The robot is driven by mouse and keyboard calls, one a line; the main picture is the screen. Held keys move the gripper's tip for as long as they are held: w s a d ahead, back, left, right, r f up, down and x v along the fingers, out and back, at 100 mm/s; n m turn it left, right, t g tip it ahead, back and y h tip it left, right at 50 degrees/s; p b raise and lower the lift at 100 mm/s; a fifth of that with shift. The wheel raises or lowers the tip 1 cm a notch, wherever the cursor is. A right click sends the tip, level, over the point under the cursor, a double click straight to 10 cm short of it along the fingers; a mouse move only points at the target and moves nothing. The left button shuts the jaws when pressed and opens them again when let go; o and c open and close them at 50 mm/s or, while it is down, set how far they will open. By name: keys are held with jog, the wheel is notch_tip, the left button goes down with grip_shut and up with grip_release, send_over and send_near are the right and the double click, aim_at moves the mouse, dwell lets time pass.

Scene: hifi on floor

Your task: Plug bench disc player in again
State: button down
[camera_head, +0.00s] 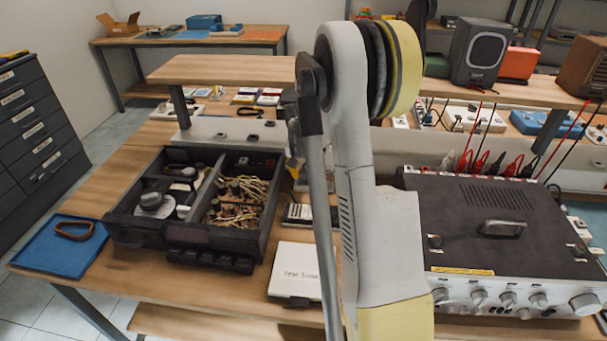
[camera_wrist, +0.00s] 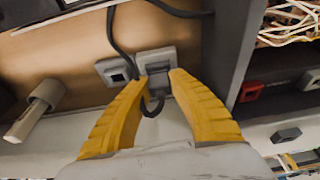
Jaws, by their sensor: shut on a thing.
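The disc player (camera_head: 112,222) is an open-topped black case on the left half of the bench, with a divider, loose wiring and disc parts inside. Its dark wall and part of its wiring show at the right in the wrist view (camera_wrist: 226,50). My gripper (camera_wrist: 161,76) has its yellow fingers closed about a small grey plug-like block (camera_wrist: 155,60), with a dark cable (camera_wrist: 119,35) looping by it. A grey piece with a dark opening (camera_wrist: 115,71) sits just left of it. In the head view my gripper (camera_head: 293,168) is mostly hidden by my arm, near the player's back right corner.
A large black-and-silver unit (camera_head: 480,235) fills the bench's right side. A blue tray (camera_head: 60,250) with a brown ring is at the left. A raised wooden shelf (camera_head: 220,69) runs behind.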

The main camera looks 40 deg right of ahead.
jog(key=c, duration=1.2)
grip_release()
jog(key=shift+r, duration=0.1)
jog(key=shift+w+d+p+v, duration=0.15)
jog(key=shift+p+v, duration=0.5)
jog(key=shift+v, duration=2.15)
jog(key=shift+w+d+p+v, duration=0.15)
jog(key=shift+p+v, duration=0.5)
jog(key=shift+v, duration=2.1)
jog(key=shift+w+d+p+v, duration=0.15)
jog(key=shift+p+v, duration=0.5)
jog(key=shift+v, duration=2.15)
jog(key=shift+r, duration=0.15)
